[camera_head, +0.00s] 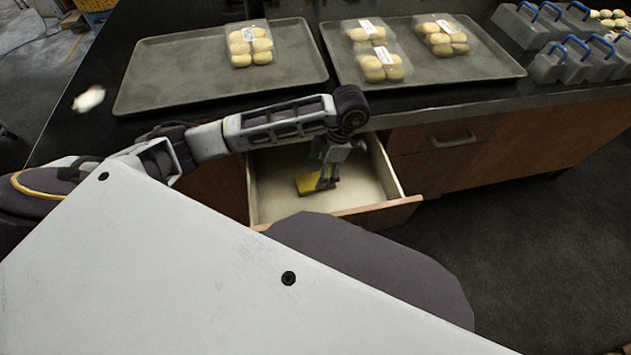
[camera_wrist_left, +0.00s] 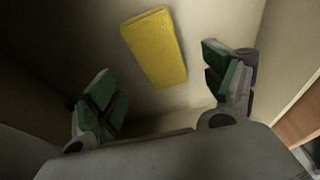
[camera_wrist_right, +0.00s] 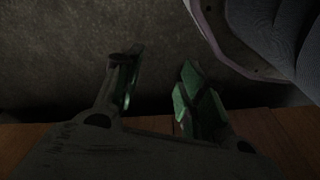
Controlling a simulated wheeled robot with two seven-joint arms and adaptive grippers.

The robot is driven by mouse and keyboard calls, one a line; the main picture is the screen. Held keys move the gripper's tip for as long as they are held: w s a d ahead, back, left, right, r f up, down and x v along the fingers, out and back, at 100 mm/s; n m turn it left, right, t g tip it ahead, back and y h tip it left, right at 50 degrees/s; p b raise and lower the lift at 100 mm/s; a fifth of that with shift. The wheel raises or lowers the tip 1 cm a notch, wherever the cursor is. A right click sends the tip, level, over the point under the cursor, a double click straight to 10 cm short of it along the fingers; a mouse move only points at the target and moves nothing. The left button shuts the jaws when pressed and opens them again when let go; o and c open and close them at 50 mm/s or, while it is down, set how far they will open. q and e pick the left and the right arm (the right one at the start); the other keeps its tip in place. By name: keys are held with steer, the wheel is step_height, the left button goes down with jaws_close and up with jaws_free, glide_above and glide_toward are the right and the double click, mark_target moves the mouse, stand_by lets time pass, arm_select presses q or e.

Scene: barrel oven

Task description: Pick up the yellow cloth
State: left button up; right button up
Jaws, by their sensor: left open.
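The yellow cloth (camera_head: 309,184) is a folded rectangle lying on the floor of the open drawer (camera_head: 275,190). My left gripper (camera_head: 328,178) reaches down into the drawer and hides part of the cloth in the head view. In the left wrist view the cloth (camera_wrist_left: 155,47) lies beyond and between the fingers of my left gripper (camera_wrist_left: 165,90), which are spread wide with nothing between them. My right gripper (camera_wrist_right: 155,85) shows only in the right wrist view; its two fingers are apart and empty.
Drawer walls surround my left gripper closely. On the dark counter stand a left tray (camera_head: 170,75) and a right tray (camera_head: 495,65) with packs of buns. Grey containers with blue handles (camera_head: 560,62) stand at the right. A white thing (camera_head: 89,98) lies at the left.

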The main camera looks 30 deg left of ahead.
mark_target(316, 180)
arm_select(q)
steer(key=shift+a+f, duration=0.1)
steer(key=shift+f, duration=0.4)
steer(key=x, duration=0.2)
steer(key=shift+s+a+f+b, duration=0.1)
steer(key=shift+s+f+b, duration=0.05)
steer(key=shift+f+b, duration=0.25)
steer(key=shift+a+f, duration=0.1)
steer(key=shift+f, duration=0.4)
arm_select(e)
steer(key=r, duration=0.2)
steer(key=shift+a+r, duration=0.3)
arm_select(q)
steer(key=shift+c, duration=0.2)
arm_select(e)
steer(key=shift+f, duration=0.1)
arm_select(q)
steer(key=c, duration=0.5)
steer(key=shift+s, duration=0.1)
steer(key=c, duration=0.6)
